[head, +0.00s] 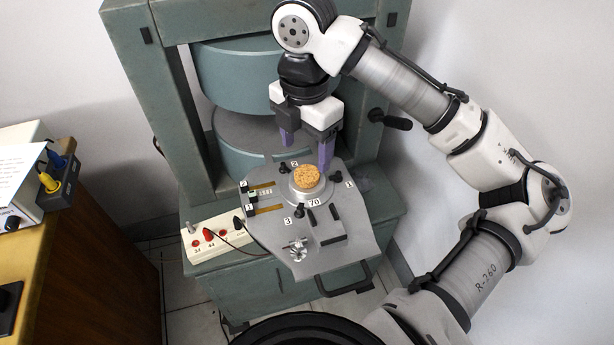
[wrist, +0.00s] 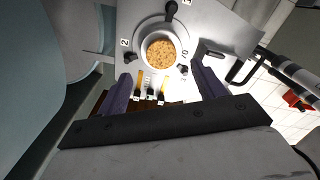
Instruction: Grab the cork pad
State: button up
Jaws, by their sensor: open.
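The cork pad (head: 307,178) is a round, speckled tan disc. It sits on a round silver holder (head: 310,192) in the middle of a grey metal plate (head: 272,232). In the wrist view the cork pad (wrist: 160,55) lies inside the pale ring of the holder, ahead of the fingertips and centred a little left of the middle between them. My gripper (head: 306,152) is open and empty, with two purple fingers pointing down above the back of the plate. The fingers also show in the wrist view (wrist: 158,78), apart from the pad on both sides.
A large green magnet frame with two round poles (head: 240,75) stands close behind my gripper. Black knobs (head: 300,211) and small numbered labels surround the holder. A white socket box (head: 222,236) with red plugs is at the left. A wooden desk (head: 45,250) stands further left.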

aim_at(307, 174)
jog(key=shift+s+d+f+b, duration=0.1)
jog(key=shift+f+b, duration=0.15)
jog(key=shift+f, duration=1.1)
jog(key=shift+d+f+b, duration=0.1)
jog(key=shift+f+b, duration=0.15)
jog(key=shift+f, duration=1.1)
jog(key=c, duration=1.1)
jog(key=shift+o, duration=0.2)
